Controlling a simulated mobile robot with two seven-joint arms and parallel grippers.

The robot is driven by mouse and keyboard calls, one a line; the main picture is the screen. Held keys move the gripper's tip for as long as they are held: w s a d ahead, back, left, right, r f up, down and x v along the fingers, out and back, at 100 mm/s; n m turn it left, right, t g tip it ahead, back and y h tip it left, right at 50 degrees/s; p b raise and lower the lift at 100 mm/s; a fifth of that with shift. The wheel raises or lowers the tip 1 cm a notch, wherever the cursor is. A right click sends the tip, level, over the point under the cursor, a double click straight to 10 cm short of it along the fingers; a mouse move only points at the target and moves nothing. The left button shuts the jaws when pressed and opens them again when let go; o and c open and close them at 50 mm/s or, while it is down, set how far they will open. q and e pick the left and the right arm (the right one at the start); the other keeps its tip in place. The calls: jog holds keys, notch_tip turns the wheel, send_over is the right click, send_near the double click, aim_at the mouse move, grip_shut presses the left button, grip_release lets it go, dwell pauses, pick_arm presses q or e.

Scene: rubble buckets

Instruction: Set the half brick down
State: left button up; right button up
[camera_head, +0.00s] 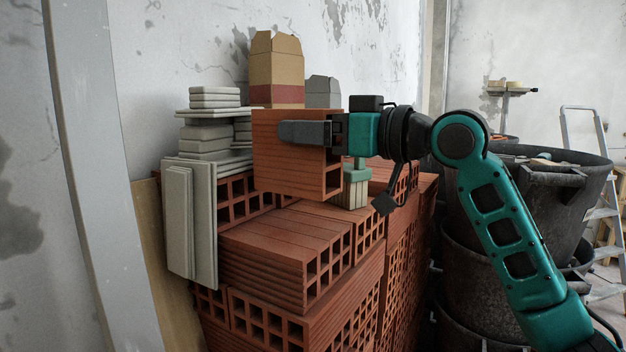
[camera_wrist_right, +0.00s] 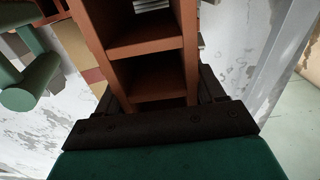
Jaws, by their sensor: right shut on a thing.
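The half brick (camera_head: 285,165) is an orange-red hollow block. It stands upright in my right gripper (camera_head: 305,133), which is shut on it, one dark finger lying across its near face. In the right wrist view the half brick (camera_wrist_right: 145,50) shows its open cells between the fingers (camera_wrist_right: 155,100). Below it is the stack of hollow bricks (camera_head: 290,240). The half brick's lower edge overlaps the stack's top in the picture; I cannot tell whether it touches. My left gripper is in neither view.
Grey tiles (camera_head: 205,140) are piled at the left of the stack, with more leaning (camera_head: 190,220) on its side. A cardboard box (camera_head: 276,70) and a grey box (camera_head: 322,92) stand behind. A brush (camera_head: 355,185) is right of the half brick. Black buckets (camera_head: 535,200) stand right.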

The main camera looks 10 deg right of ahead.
aim_at(313, 170)
jog(key=shift+f, duration=0.6)
notch_tip(313, 170, down, 4)
jog(key=shift+r+b, duration=0.25)
jog(key=shift+b, duration=0.3)
jog(key=shift+f, duration=0.3)
jog(key=shift+f, duration=0.2)
jog(key=o, duration=1.5)
jog(key=shift+o, duration=0.2)
